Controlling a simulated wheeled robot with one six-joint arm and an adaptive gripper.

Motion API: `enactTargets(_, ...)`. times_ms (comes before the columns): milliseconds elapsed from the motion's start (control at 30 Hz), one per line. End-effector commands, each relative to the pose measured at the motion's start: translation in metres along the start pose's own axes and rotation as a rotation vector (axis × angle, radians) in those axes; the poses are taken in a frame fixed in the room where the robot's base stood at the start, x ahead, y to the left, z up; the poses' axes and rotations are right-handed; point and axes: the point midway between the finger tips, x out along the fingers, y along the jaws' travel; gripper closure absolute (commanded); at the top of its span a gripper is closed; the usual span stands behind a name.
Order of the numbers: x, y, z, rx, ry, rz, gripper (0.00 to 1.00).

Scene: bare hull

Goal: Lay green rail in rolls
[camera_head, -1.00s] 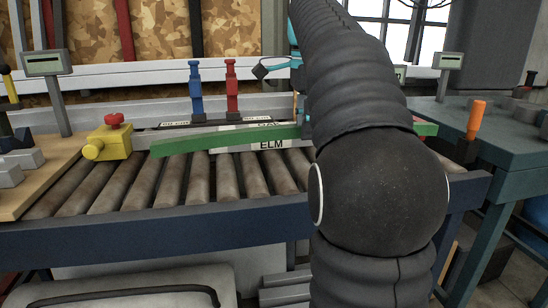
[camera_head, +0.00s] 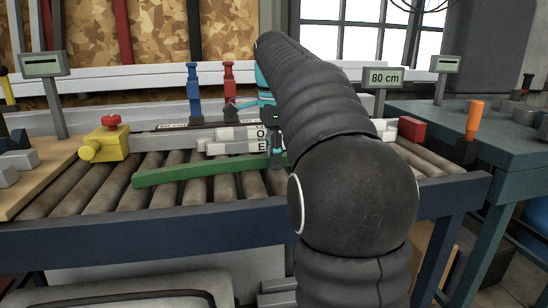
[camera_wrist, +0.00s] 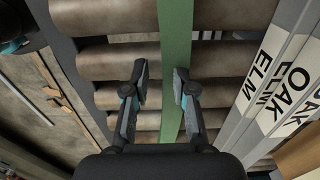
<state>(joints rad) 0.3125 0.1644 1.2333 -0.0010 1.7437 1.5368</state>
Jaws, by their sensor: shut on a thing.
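The green rail (camera_head: 195,173) is a long bar at the rollers (camera_head: 110,185) of the conveyor bench, nearer its front edge than the labelled boards. Its right part is hidden behind my arm. My gripper (camera_head: 276,158) is at the rail, pointing down, and is shut on it. In the wrist view, the green rail (camera_wrist: 175,60) runs lengthwise past the fingers of my gripper (camera_wrist: 160,88), across the rollers (camera_wrist: 118,63). The right finger overlaps the rail in the picture. I cannot tell whether the rail rests fully on the rollers.
Pale boards marked OAK and ELM (camera_wrist: 270,85) lie beside the rail, behind it in the head view. A yellow block with a red button (camera_head: 106,142) stands left. Blue (camera_head: 194,95) and red (camera_head: 229,90) clamps stand behind. A red block (camera_head: 411,129) is right, near an 80 cm display (camera_head: 384,78).

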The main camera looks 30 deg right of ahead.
Motion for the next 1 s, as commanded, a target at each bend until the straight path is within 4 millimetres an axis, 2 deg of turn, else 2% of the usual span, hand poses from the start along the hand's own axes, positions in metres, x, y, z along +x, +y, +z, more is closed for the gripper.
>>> enactTargets(200, 0.002, 0.000, 0.000, 0.000, 0.000, 0.000, 1.00)
enactTargets(233, 0.003, 0.000, 0.000, 0.000, 0.000, 0.001, 0.72)
enactTargets(300, 0.002, 0.000, 0.000, 0.000, 0.000, 0.001, 0.55)
enactTargets(333, 0.002, 0.000, 0.000, 0.000, 0.000, 0.000, 0.49)
enactTargets(667, 0.000, 0.000, 0.000, 0.000, 0.000, 0.000, 0.49)
enactTargets(767, -0.009, -0.001, 0.000, 0.000, 0.000, -0.002, 0.49)
enactTargets(1000, -0.048, -0.001, 0.000, 0.000, 0.000, -0.001, 0.49)
